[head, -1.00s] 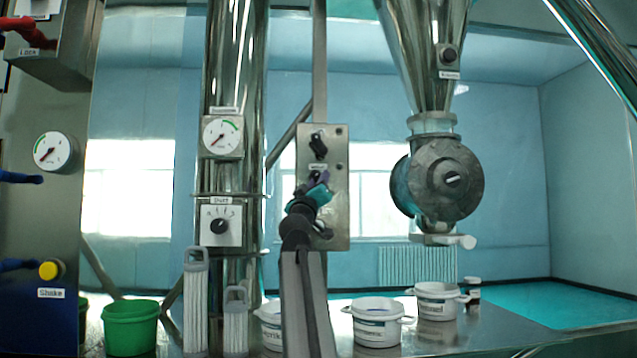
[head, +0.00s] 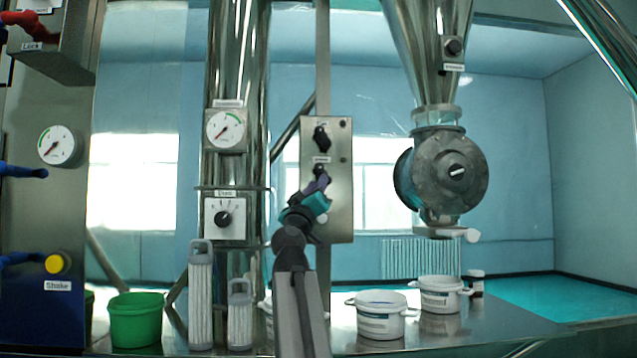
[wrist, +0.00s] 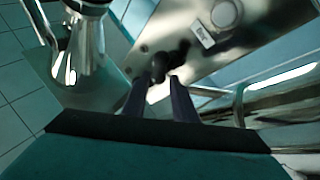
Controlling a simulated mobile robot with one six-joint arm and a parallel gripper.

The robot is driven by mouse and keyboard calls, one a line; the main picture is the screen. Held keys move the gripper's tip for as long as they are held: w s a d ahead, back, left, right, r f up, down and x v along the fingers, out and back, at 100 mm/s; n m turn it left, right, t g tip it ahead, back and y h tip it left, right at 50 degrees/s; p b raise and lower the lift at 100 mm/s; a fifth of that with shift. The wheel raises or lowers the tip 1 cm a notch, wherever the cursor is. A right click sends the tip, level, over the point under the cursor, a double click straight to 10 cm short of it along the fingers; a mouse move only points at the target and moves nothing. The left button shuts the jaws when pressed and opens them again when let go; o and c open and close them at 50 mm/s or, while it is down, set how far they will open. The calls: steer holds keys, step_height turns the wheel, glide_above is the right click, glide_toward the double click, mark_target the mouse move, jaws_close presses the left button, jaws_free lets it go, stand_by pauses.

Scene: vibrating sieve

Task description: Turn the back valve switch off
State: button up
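A grey metal switch panel (head: 341,200) stands on a post at the centre of the head view. It carries a black upper switch (head: 321,138) and a lower switch (head: 320,170), with labels too small to read. Which one is the back valve switch I cannot tell. My gripper (head: 322,182) is in front of the panel just below the lower switch, partly covering the panel. In the wrist view my two dark fingers are apart, with a black knob (wrist: 158,64) at their tips, partly hidden. Whether they touch it is unclear.
A dial box (head: 225,219) and a gauge (head: 225,129) are on the steel column to the left. A round grey valve (head: 450,172) hangs to the right. White buckets (head: 381,315) and a green bucket (head: 137,320) stand below.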

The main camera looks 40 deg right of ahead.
steer(key=v, duration=0.6)
stand_by(0.3)
steer(key=shift+s+a+f, duration=0.1)
steer(key=shift+s+a, duration=0.05)
stand_by(0.4)
